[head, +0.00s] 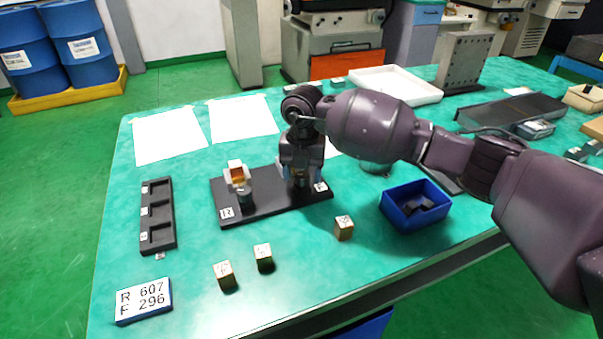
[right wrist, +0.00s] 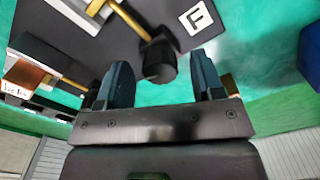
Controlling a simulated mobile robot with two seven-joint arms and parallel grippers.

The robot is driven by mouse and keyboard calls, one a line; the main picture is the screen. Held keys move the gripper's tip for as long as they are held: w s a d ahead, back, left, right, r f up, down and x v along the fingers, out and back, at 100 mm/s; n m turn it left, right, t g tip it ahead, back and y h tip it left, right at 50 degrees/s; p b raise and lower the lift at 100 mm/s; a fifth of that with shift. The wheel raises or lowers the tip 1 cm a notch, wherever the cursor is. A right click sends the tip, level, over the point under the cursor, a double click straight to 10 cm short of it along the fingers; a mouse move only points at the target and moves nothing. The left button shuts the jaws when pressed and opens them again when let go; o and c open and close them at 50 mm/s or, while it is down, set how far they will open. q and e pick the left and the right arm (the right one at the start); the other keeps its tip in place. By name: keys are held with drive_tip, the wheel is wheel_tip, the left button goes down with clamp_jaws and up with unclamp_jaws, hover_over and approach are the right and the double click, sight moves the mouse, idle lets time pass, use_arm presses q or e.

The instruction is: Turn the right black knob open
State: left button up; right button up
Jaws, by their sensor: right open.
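A black base plate (head: 262,204) on the green table bears two clamp fixtures. The left fixture (head: 237,178) holds an orange-brown block. The right fixture is mostly hidden in the head view behind my right gripper (head: 301,172), which points down over it. In the right wrist view a black knob (right wrist: 159,62) on a brass-coloured shaft lies ahead of my open right gripper (right wrist: 160,88), between the lines of its two fingers. I see gaps on both sides of the knob. A white F label (right wrist: 196,17) is beside it. My left gripper is not in view.
Several small brass cubes (head: 264,258) lie in front of the plate. A blue bin (head: 398,219) with dark pieces stands to its right. A black slotted tray (head: 146,236) and a number sign (head: 144,304) are at left. White sheets (head: 168,137) lie behind.

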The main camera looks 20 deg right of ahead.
drive_tip(key=shift+f, duration=0.15)
drive_tip(key=c, duration=0.9)
